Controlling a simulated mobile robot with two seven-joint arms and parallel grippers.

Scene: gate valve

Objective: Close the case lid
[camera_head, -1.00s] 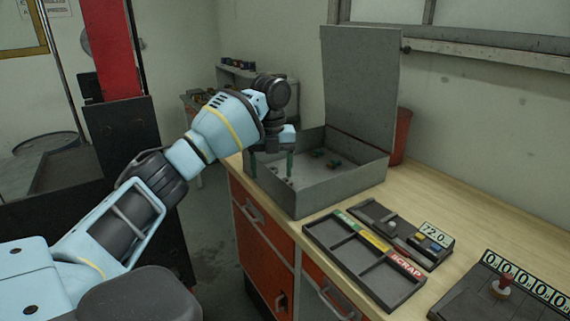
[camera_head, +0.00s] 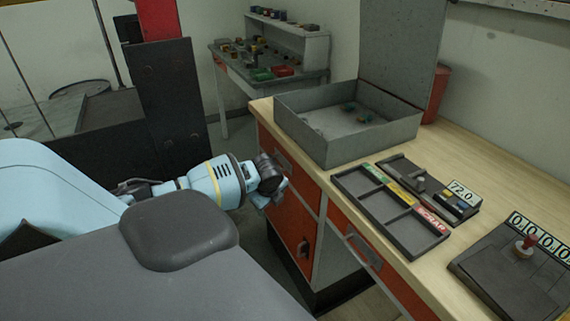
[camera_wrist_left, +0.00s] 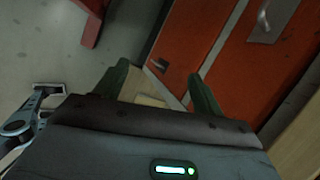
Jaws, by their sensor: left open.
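The grey metal case (camera_head: 340,145) stands on the wooden workbench. Its lid (camera_head: 398,50) is raised upright at the back, and its top runs out of the head view. A few small green parts (camera_head: 357,113) lie inside the case. My left gripper (camera_head: 272,203) is below the bench top, in front of the orange cabinet and apart from the case; its fingers are hard to make out there. My right gripper is not in view.
A sorting tray (camera_head: 395,210) with coloured labels lies in front of the case, beside a device reading 72.0 (camera_head: 463,193). A counter panel (camera_head: 520,270) is at the right. The orange cabinet (camera_head: 290,215) fronts the bench. A red bin (camera_head: 436,92) stands behind the lid.

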